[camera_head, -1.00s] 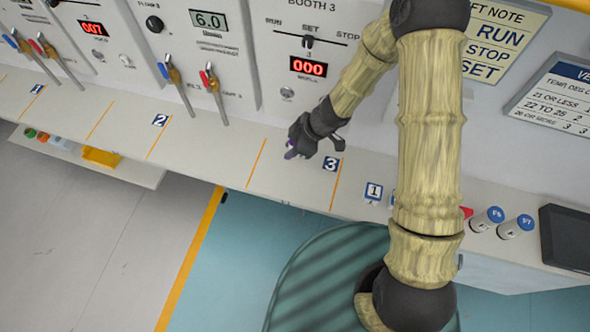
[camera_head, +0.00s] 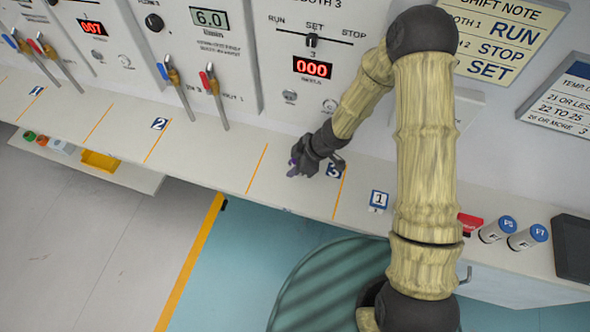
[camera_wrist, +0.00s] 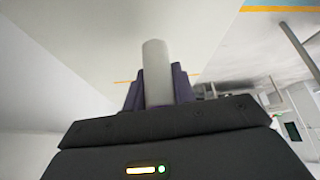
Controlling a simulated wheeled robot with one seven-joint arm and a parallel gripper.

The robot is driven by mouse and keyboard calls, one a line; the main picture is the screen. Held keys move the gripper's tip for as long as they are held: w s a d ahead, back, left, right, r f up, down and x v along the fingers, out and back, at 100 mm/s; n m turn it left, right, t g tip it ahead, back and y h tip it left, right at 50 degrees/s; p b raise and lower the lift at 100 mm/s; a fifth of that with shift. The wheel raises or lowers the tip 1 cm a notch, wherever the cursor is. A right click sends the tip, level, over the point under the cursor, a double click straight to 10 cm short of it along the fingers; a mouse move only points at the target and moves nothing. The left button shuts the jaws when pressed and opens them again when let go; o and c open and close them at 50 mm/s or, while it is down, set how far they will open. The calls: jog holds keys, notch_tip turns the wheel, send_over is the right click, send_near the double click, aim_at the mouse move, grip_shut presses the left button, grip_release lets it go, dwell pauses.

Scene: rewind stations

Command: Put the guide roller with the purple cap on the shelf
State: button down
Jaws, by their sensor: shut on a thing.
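My gripper (camera_head: 293,170) is shut on a pale grey cylinder, the guide roller (camera_wrist: 156,65), just over the front part of the bench in bay 3. In the wrist view the roller stands between two purple pieces that look like my finger pads. The roller's cap cannot be made out; its lower end is hidden behind my gripper body. In the head view only a small purple patch shows at my fingertips. A low pale shelf (camera_head: 132,176) juts out at the left below the bench.
The long white bench (camera_head: 222,150) has orange bay lines and number plates. A yellow bin (camera_head: 100,161) and small coloured items (camera_head: 42,140) sit on the low shelf. Levers (camera_head: 213,88) stand at the left. A red item (camera_head: 469,222), blue-capped cylinders (camera_head: 497,229) and a dark panel (camera_head: 572,249) are at right.

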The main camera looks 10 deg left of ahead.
jog(key=shift+f, duration=1.3)
jog(key=c, duration=1.1)
grip_release()
jog(key=shift+f, duration=0.1)
jog(key=shift+c, duration=0.2)
jog(key=shift+d+r, duration=0.1)
jog(key=shift+r, duration=0.2)
jog(key=p+v, duration=0.4)
jog(key=v, duration=0.7)
jog(key=shift+d+r, duration=0.15)
jog(key=shift+r, duration=0.15)
